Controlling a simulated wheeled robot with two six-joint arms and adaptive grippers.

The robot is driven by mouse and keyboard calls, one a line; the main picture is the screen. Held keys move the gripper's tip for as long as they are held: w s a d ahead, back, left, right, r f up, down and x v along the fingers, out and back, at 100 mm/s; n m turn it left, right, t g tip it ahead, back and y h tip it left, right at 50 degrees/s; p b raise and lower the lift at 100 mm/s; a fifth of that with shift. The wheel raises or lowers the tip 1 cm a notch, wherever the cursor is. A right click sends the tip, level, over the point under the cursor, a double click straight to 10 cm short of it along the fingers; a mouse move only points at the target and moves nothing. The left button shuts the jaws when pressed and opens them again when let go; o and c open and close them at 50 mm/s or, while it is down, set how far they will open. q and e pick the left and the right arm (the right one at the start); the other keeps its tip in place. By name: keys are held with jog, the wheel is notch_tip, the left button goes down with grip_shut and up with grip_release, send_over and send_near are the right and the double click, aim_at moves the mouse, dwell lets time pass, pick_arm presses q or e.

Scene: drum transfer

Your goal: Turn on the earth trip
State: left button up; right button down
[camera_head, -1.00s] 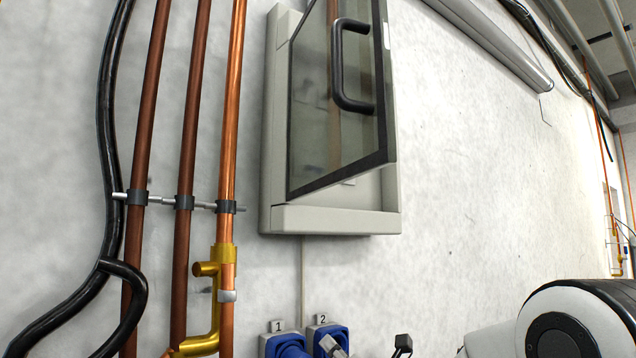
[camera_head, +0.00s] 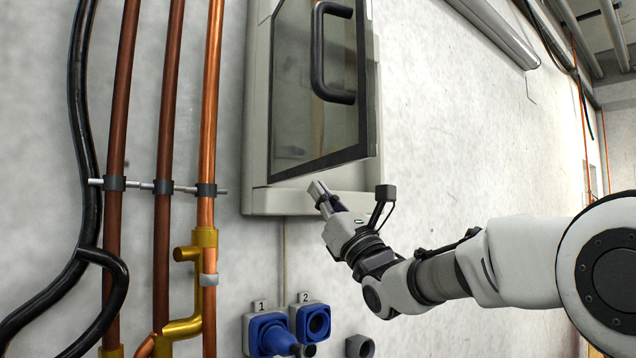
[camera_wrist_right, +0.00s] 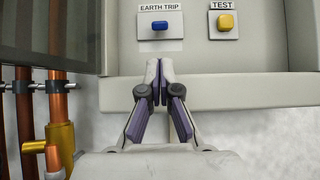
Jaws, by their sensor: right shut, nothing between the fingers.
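The earth trip switch is a blue control (camera_wrist_right: 160,25) on a plate labelled EARTH TRIP in the right wrist view. It sits inside the grey wall cabinet (camera_head: 258,110), whose dark-framed glass door (camera_head: 290,110) is ajar in the head view and hides the switch there. My right gripper (camera_head: 317,190) is at the cabinet's lower edge, fingers together and empty. In the right wrist view my right gripper (camera_wrist_right: 160,66) shows just below the switch plate in the picture; whether it touches anything cannot be told. My left gripper is not in view.
A yellow button (camera_wrist_right: 225,22) labelled TEST is right of the switch. The door has a black handle (camera_head: 319,60). Blue sockets 1 (camera_head: 268,336) and 2 (camera_head: 318,322) are below the cabinet. Copper pipes (camera_head: 209,120) run at left. The wall right of the cabinet is clear.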

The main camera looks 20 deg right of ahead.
jog(key=p+x, duration=0.5)
jog(key=x, duration=0.2)
jog(key=shift+w+a+r, duration=0.1)
jog(key=shift+w+r, duration=0.1)
jog(key=shift+w, duration=0.1)
jog(key=shift+f, duration=0.1)
